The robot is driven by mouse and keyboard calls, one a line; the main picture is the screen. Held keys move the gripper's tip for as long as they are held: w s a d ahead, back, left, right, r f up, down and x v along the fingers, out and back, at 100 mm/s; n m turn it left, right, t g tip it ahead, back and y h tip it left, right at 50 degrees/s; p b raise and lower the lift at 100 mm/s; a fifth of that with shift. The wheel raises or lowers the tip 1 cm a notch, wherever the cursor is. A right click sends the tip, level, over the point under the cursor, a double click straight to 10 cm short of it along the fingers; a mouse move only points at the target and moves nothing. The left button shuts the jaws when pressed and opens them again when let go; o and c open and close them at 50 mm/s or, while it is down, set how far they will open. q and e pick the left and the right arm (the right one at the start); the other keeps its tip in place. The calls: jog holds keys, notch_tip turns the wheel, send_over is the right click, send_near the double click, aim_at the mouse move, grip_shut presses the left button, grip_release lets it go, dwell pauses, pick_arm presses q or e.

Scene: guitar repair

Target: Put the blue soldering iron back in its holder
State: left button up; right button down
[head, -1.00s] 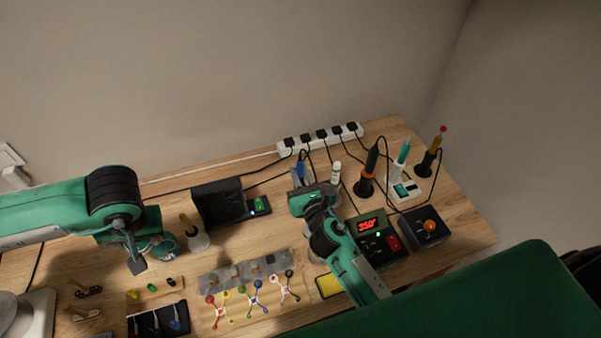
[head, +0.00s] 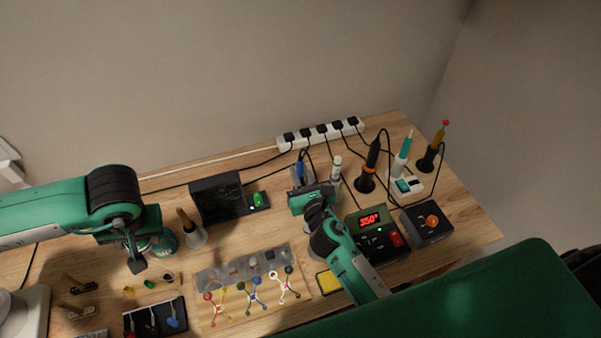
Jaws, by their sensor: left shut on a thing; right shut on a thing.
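The blue soldering iron (head: 300,169) stands near upright in the middle of the bench, its cable running up and back. My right gripper (head: 302,186) is shut on it. The gripper covers its lower part, so I cannot tell whether its tip is in a holder. A grey shape shows just left of my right gripper, too small to make out. My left gripper (head: 137,263) is shut at the left side of the bench, beside a teal jar (head: 165,243). I cannot make out what it grips.
A station with a red display (head: 369,219) is in front. A power strip (head: 312,138) lies behind; cables cross the back.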

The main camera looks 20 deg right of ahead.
jog(key=c, duration=0.6)
grip_release()
jog(key=shift+r, duration=0.1)
notch_tip(320, 180, up, 11)
jog(key=p, duration=1.1)
pick_arm(q)
notch_tip(320, 180, up, 11)
jog(key=shift+s, duration=0.1)
